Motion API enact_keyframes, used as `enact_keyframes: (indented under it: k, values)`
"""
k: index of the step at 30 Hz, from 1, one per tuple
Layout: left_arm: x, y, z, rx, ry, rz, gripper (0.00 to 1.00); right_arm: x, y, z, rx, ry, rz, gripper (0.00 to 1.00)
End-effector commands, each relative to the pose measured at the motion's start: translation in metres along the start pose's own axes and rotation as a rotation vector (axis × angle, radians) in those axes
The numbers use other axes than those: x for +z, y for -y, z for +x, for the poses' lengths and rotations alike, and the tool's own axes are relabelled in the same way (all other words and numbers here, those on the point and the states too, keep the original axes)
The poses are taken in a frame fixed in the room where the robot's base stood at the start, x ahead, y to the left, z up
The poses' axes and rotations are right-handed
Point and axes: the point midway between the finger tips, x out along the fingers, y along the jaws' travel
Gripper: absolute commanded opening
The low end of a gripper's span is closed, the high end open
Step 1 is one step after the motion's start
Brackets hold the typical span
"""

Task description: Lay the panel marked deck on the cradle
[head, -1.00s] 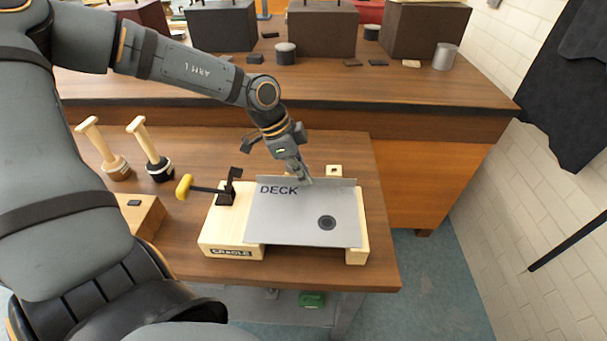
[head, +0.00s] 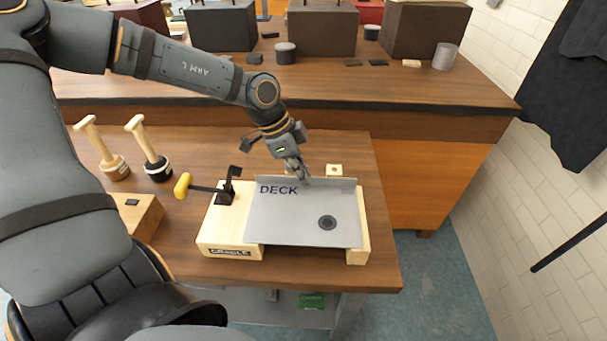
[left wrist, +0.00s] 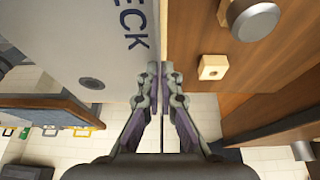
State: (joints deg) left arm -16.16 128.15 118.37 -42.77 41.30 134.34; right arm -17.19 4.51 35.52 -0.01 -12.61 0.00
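The deck panel (head: 290,219) is a grey metal sheet marked DECK, with a raised back edge and a dark round spot near its front right. It lies level across the wooden cradle (head: 218,229), between its left and right blocks; whether it touches everywhere I cannot tell. My left gripper (head: 303,179) is at the panel's raised back edge. In the left wrist view, the fingers (left wrist: 160,70) are closed together on that edge, with the panel (left wrist: 75,45) to the left. My right gripper is out of view.
A clamp with a yellow handle (head: 184,186) stands at the cradle's left. Two wooden-handled tools (head: 150,150) stand behind it. A small block with a hole (head: 334,170) sits just behind the panel. A higher bench with dark boxes (head: 322,29) runs along the back.

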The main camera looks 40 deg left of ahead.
Motion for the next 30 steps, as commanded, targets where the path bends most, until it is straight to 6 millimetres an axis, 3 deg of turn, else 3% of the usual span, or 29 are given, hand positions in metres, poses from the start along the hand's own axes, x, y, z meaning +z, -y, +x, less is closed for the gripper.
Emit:
enact_keyframes:
  k: [8,15,21,27,30]
  values:
    - [-0.0003,0.0001,-0.0006,0.000,0.000,-0.001,0.00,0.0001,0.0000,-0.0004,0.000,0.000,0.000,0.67]
    - [-0.0002,0.0001,-0.0005,0.000,0.000,0.000,0.32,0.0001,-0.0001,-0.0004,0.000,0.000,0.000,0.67]
    - [-0.0001,0.0000,-0.0003,0.000,0.000,0.000,0.32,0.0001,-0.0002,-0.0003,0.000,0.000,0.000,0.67]
    - [0.0002,-0.0002,0.0000,0.001,0.001,0.000,0.58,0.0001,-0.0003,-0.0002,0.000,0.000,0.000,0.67]
    - [0.0001,-0.0002,-0.0001,0.001,0.001,0.000,0.59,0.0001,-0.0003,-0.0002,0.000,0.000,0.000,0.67]
